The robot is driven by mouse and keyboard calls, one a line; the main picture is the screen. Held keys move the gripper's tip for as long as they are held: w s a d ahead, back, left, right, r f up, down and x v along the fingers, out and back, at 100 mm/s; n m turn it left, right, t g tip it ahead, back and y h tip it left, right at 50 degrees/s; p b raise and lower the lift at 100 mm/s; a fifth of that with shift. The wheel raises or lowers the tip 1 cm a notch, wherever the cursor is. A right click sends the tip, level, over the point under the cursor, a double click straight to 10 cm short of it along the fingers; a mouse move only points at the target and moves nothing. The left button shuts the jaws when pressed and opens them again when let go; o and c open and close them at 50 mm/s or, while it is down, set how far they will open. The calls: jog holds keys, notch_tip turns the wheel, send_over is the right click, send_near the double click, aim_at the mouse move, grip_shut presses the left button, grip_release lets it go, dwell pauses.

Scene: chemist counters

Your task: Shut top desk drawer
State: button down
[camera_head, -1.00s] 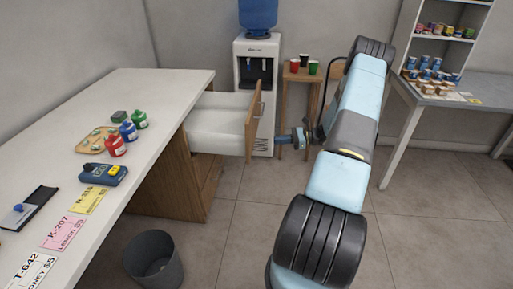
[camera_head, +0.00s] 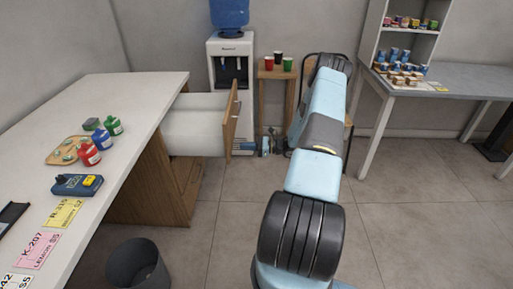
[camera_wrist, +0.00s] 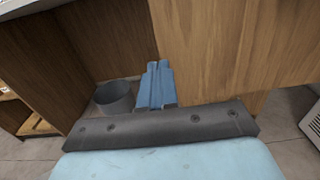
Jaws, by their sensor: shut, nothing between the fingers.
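The top desk drawer, white inside with a wooden front (camera_head: 231,118), is pulled far out from the right end of the desk (camera_head: 120,110). My gripper (camera_head: 266,142) is just right of the drawer front, low by its bottom edge in the head view. In the wrist view my gripper (camera_wrist: 157,66) shows as two blue fingers pressed together, with nothing between them. A wooden panel, apparently the drawer front (camera_wrist: 235,40), fills the upper right there, beside the fingertips. I cannot tell whether they touch it.
A grey bin (camera_head: 138,264) stands on the floor near the desk; it also shows in the wrist view (camera_wrist: 115,98). A water dispenser (camera_head: 233,70) and a small wooden stand (camera_head: 277,75) with cups are behind the drawer. A grey table (camera_head: 460,85) is at right. The floor at lower right is clear.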

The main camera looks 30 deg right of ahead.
jog(key=shift+x, duration=2.6)
